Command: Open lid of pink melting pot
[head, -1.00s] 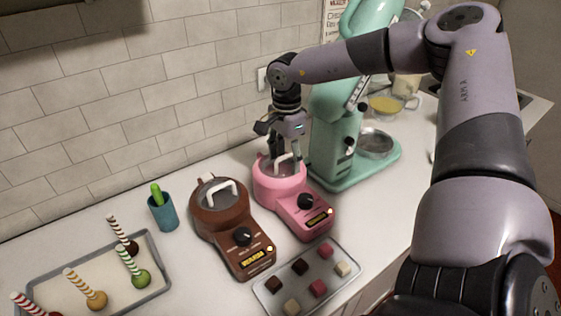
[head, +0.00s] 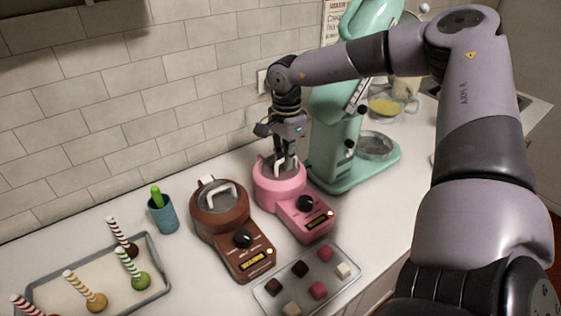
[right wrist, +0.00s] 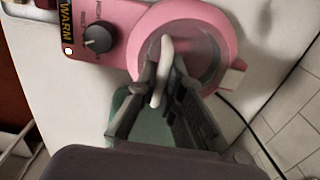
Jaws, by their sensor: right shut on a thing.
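The pink melting pot (head: 268,196) stands on the counter, left of the mint mixer, with its black knob (head: 305,203) toward the front. Its round lid (right wrist: 206,62) sits on the pot in the right wrist view, with a pale loop handle (right wrist: 161,75) standing up from it. My right gripper (head: 284,168) comes down from above and is shut on the lid handle; the right wrist view shows the fingers (right wrist: 169,80) on both sides of it. The lid looks closed. My left gripper is not in view.
A brown melting pot (head: 218,222) stands close on the left. A tray of chocolate cubes (head: 335,288) lies in front. A mint stand mixer (head: 337,140) is close on the right. A teal cup (head: 163,215) and a tray of cake pops (head: 166,284) are further left.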

